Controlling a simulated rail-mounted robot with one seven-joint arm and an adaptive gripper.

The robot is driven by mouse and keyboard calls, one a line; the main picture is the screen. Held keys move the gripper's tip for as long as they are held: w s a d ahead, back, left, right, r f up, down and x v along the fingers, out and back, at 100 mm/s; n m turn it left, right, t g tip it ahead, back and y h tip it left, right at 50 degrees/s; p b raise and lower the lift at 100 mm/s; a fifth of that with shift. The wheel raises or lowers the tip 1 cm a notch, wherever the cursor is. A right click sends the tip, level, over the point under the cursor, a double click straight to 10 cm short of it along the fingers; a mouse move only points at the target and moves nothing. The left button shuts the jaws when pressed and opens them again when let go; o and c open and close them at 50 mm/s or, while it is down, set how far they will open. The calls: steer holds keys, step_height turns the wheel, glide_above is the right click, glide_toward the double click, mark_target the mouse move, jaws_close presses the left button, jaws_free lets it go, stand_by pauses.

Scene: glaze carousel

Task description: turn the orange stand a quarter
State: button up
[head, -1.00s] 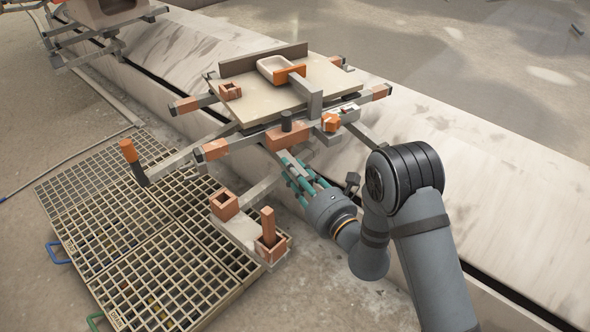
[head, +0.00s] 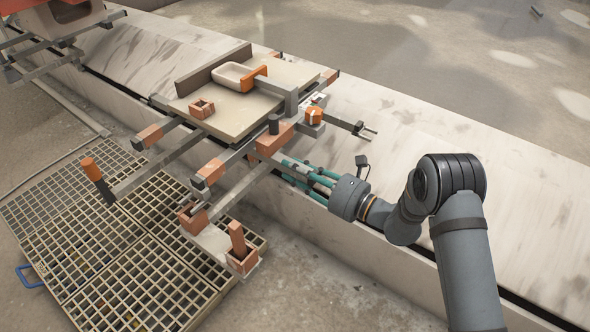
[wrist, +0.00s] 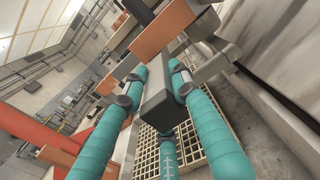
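The stand (head: 277,140) has grey crossed bars with orange-brown blocks on them and carries a square beige board (head: 232,118). A white-and-orange dish (head: 240,76) and a small open brick-coloured box (head: 201,108) sit on the board. My gripper (head: 300,172), with three teal fingers, is at the stand's near right side, below an orange block with a dark knob. In the wrist view, the fingers (wrist: 160,90) close around a dark grey square bar end (wrist: 155,112) of the stand. The exact finger contact is partly hidden.
A metal floor grating (head: 110,250) lies at the left, with a bar bearing an orange post (head: 90,167) over it. Another stand (head: 62,20) is at the top left. A long pale ledge (head: 440,170) runs behind my arm. The floor beyond it is mostly clear.

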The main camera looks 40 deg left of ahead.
steer(key=o, duration=0.4)
steer(key=shift+a+r, duration=0.15)
steer(key=shift+r, duration=0.25)
steer(key=shift+c, duration=0.2)
steer(key=shift+f, duration=0.1)
steer(key=shift+d+f, duration=0.1)
steer(key=shift+d, duration=0.1)
steer(key=w+d, duration=0.1)
steer(key=d, duration=1)
steer(key=shift+d, duration=0.35)
steer(key=shift+a, duration=0.1)
steer(key=a, duration=0.7)
steer(key=s+a, duration=0.1)
steer(key=a, duration=0.3)
steer(key=shift+s+a, duration=0.1)
steer(key=shift+a, duration=0.2)
steer(key=shift+s+a, duration=0.15)
steer(key=shift+a, duration=0.05)
steer(key=shift+s+t, duration=0.15)
steer(key=shift+t, duration=0.15)
